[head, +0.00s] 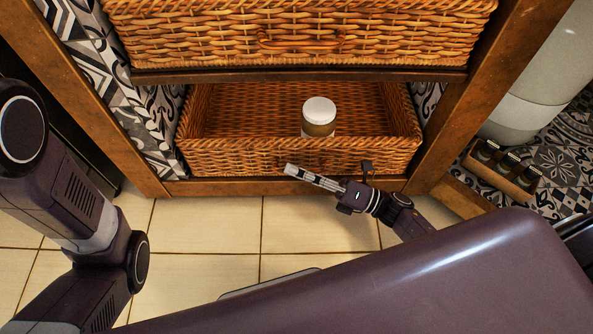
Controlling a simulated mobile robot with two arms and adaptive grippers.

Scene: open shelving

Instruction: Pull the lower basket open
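The lower basket (230,157) is brown wicker and sits on the bottom shelf between the wooden posts. Its front wall stands close behind the bottom rail, and its inside shows below the upper shelf board. A jar with a white lid (319,112) stands inside it. My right gripper (328,167) is in front of the basket's front wall, right of its middle.
An upper wicker basket (200,35) with a curved handle sits above. Wooden posts (480,90) stand on both sides. A small wooden crate with dark bottles (500,176) is at the right, near a pale rounded container (545,70). The tiled floor (205,225) in front is clear.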

